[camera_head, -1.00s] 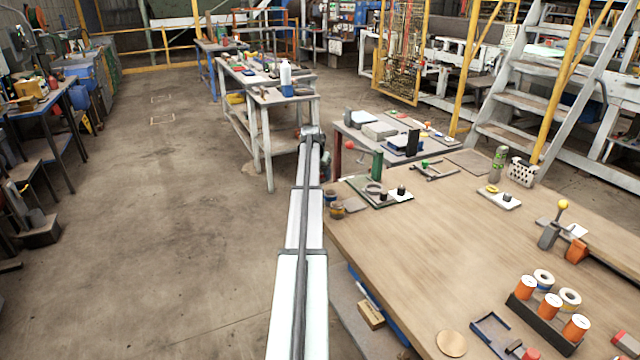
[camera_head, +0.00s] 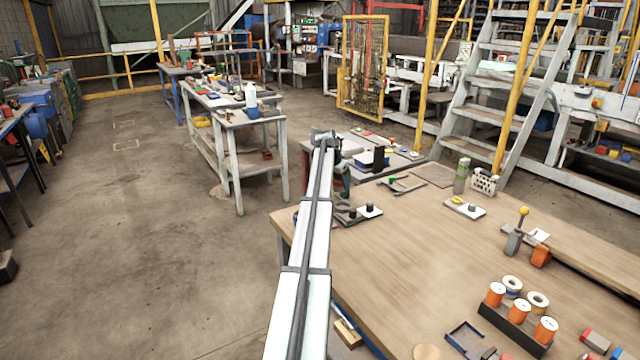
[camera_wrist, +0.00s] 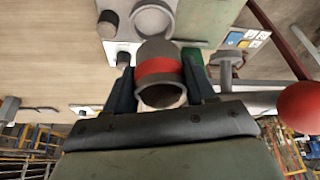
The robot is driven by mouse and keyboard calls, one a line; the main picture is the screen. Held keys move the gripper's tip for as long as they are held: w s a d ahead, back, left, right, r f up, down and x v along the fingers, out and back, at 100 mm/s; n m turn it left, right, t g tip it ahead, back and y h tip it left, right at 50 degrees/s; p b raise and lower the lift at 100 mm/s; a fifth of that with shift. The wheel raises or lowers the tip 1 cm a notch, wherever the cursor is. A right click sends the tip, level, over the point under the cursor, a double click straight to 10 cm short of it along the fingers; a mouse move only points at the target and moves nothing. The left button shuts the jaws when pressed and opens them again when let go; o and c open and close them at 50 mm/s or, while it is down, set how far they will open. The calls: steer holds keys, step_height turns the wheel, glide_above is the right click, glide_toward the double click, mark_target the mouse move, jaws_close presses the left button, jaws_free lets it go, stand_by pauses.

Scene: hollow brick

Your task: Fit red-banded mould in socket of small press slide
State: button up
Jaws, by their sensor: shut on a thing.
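In the wrist view my gripper (camera_wrist: 160,88) is shut on the red-banded mould (camera_wrist: 158,68), a grey hollow cylinder with a red band, its open end facing the camera. A grey ring-shaped socket (camera_wrist: 152,18) shows just beyond the mould, apparently below it and apart; I cannot tell the gap or whether this is the small press slide. Beside it is a white plate (camera_wrist: 118,46) with dark round knobs. In the head view this plate (camera_head: 371,211) is at the table's far left corner. My arm hides most of my gripper, the mould and the socket there.
A red ball (camera_wrist: 300,107) on a rod stands right of my gripper in the wrist view. A white block (camera_head: 465,208), a lever with a yellow knob (camera_head: 523,211) and a rack of orange spools (camera_head: 515,325) stand on the table. The table's middle (camera_head: 400,265) is clear.

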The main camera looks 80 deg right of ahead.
mark_target(338, 181)
steer(key=shift+s+d+f, duration=0.25)
steer(key=shift+s+d, duration=0.25)
steer(key=shift+s, duration=0.3)
steer(key=shift+f, duration=2.6)
steer(key=shift+f, duration=1.05)
steer(key=shift+a+f, duration=0.2)
steer(key=shift+f, duration=0.25)
steer(key=o, duration=1.3)
steer(key=shift+c, duration=0.2)
steer(key=shift+o, duration=1)
steer(key=shift+w+a+r, duration=0.1)
steer(key=shift+a+r, duration=0.05)
steer(key=shift+r, duration=0.1)
steer(key=v, duration=1.4)
steer(key=shift+d, duration=0.2)
